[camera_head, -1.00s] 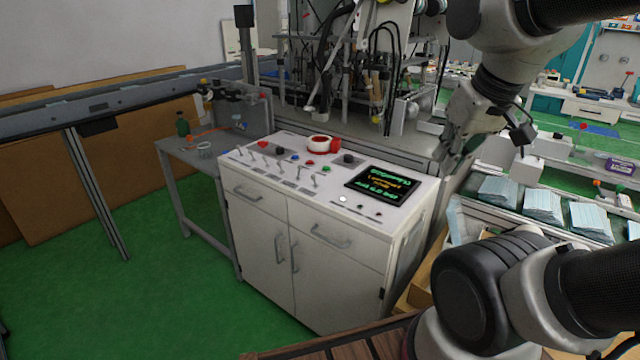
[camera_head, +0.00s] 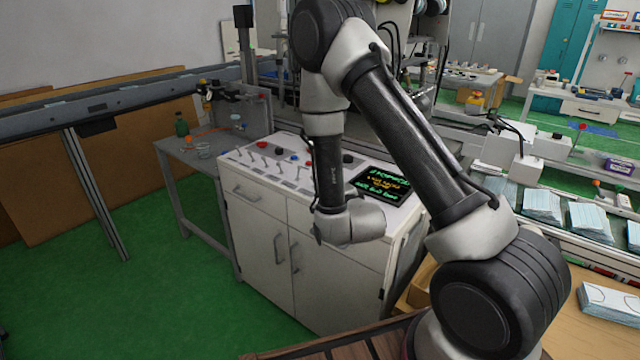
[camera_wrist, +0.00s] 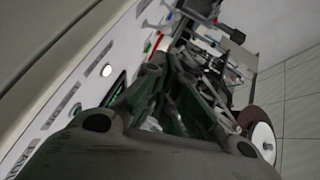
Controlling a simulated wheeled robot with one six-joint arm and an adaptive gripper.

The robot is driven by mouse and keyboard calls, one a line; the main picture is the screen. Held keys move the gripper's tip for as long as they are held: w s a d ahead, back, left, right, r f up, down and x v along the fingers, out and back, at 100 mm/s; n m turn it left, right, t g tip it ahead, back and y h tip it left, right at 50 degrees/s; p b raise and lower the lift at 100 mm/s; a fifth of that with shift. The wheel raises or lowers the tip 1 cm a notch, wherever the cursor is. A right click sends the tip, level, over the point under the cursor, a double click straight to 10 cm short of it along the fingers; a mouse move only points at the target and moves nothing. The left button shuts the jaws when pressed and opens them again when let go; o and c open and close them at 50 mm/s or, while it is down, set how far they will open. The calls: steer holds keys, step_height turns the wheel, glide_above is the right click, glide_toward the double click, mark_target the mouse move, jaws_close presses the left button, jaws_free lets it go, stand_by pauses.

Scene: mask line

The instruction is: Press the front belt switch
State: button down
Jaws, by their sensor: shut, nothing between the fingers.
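The white control cabinet (camera_head: 256,240) stands at the centre of the head view. Its top carries several lever switches (camera_head: 264,152), a red knob (camera_head: 261,143), a blue button (camera_head: 294,157) and a lit display (camera_head: 384,186). I cannot tell which control is the front belt switch; no label is readable. My arm covers the middle of the panel and hides part of the controls. In the wrist view, my gripper (camera_wrist: 168,65) is shut and empty, close to the panel, with a white round button (camera_wrist: 106,70) left of the fingers. Contact cannot be judged. The head view hides the gripper behind my wrist.
Mask stacks (camera_head: 542,205) lie on the line at right. Machinery stands behind the cabinet. Green floor (camera_head: 150,290) at front left is clear.

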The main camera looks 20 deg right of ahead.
steer(key=s+f+t, duration=0.1)
steer(key=s, duration=0.1)
steer(key=s+a+f+m+t+y, duration=0.1)
steer(key=s+f, duration=0.1)
steer(key=shift+s+a+f+t, duration=0.1)
steer(key=shift+s+f+t, duration=0.1)
steer(key=shift+t, duration=0.1)
steer(key=shift+w, duration=0.15)
steer(key=w, duration=1.4)
steer(key=shift+w+d+r+m+g, duration=0.15)
steer(key=shift+m+g, duration=0.25)
steer(key=shift+m, duration=0.2)
steer(key=shift+w+d+r+m+g, duration=0.15)
steer(key=shift+m+g, duration=0.25)
steer(key=shift+m, duration=0.2)
steer(key=shift+d, duration=0.1)
steer(key=shift+w+d+m+g+y, duration=0.2)
steer(key=shift+d+m+g+y, duration=0.1)
steer(key=shift+m+g, duration=0.5)
steer(key=shift+w+d+m, duration=0.1)
steer(key=shift+m, duration=0.3)
steer(key=shift+r, duration=0.2)
